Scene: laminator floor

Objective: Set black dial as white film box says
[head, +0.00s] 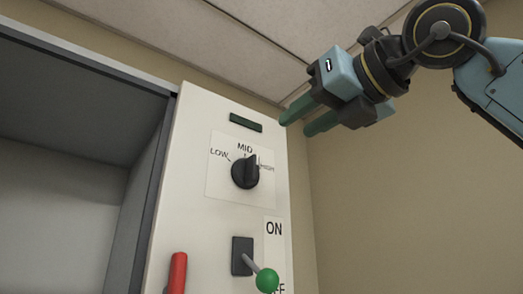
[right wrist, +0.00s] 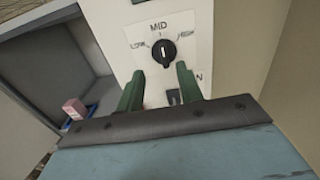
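The black dial (head: 245,172) sits on a white panel with LOW, MID and HIGH printed around it. It also shows in the right wrist view (right wrist: 163,52), where its white mark points up toward MID. My right gripper (head: 296,125) is open and empty, up and to the right of the dial and apart from it. In the right wrist view its green fingers (right wrist: 160,72) stand apart, with the dial beyond and between their tips. I see no white film box with readable words. My left gripper is not in view.
Below the dial is a switch lever with a green knob (head: 267,280), beside an ON label. A red handle (head: 178,272) stands at lower left. A small pink box (right wrist: 74,108) is in the recess by something blue. A beige wall is at right.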

